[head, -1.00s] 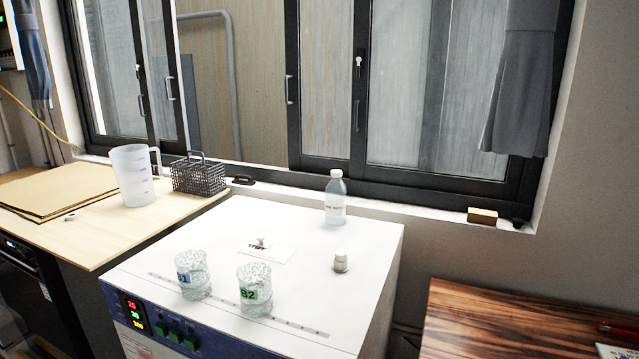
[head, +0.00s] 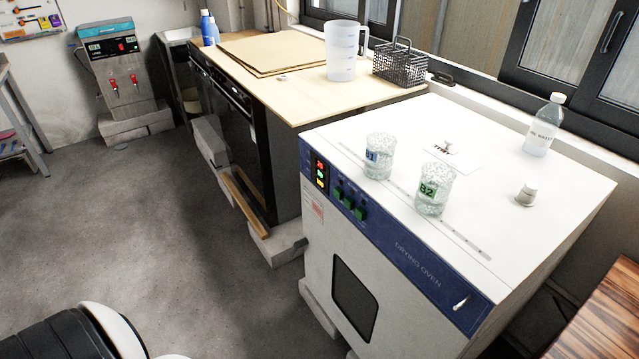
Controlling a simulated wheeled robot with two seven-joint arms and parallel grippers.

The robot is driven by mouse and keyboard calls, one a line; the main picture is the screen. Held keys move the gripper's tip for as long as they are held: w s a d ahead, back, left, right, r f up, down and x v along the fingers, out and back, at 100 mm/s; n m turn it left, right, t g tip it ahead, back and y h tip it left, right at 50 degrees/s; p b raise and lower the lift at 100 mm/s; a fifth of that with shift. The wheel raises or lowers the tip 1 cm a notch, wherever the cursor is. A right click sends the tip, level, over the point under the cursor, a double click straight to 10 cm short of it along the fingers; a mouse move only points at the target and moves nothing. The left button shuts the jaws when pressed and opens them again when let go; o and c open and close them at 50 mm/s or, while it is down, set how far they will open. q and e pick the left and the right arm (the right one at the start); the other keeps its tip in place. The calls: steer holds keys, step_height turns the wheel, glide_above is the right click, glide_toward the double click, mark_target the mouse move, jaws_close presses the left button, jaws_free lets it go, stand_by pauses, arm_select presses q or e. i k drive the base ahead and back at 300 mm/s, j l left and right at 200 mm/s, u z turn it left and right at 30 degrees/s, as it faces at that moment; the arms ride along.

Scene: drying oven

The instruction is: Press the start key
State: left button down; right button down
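The drying oven (head: 400,265) is a white box with a blue front panel, right of centre in the head view. Its panel has a small display (head: 320,173) with red and green digits at the left end. Several green keys (head: 349,203) sit in a row just right of the display; which one is the start key is too small to read. Neither of my grippers is in view.
On the oven top stand beaker B1 (head: 378,157), beaker B2 (head: 434,190), a water bottle (head: 544,125) and a small white container (head: 526,194). A wooden counter (head: 300,98) with a jug (head: 343,50) and a wire basket (head: 399,64) adjoins it. The floor (head: 190,250) in front is open.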

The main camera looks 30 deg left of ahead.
mark_target(361, 214)
steer(key=k+j+u, duration=0.2)
steer(key=k+u, duration=0.2)
steer(key=k+j+u, duration=0.35)
steer(key=i, duration=0.05)
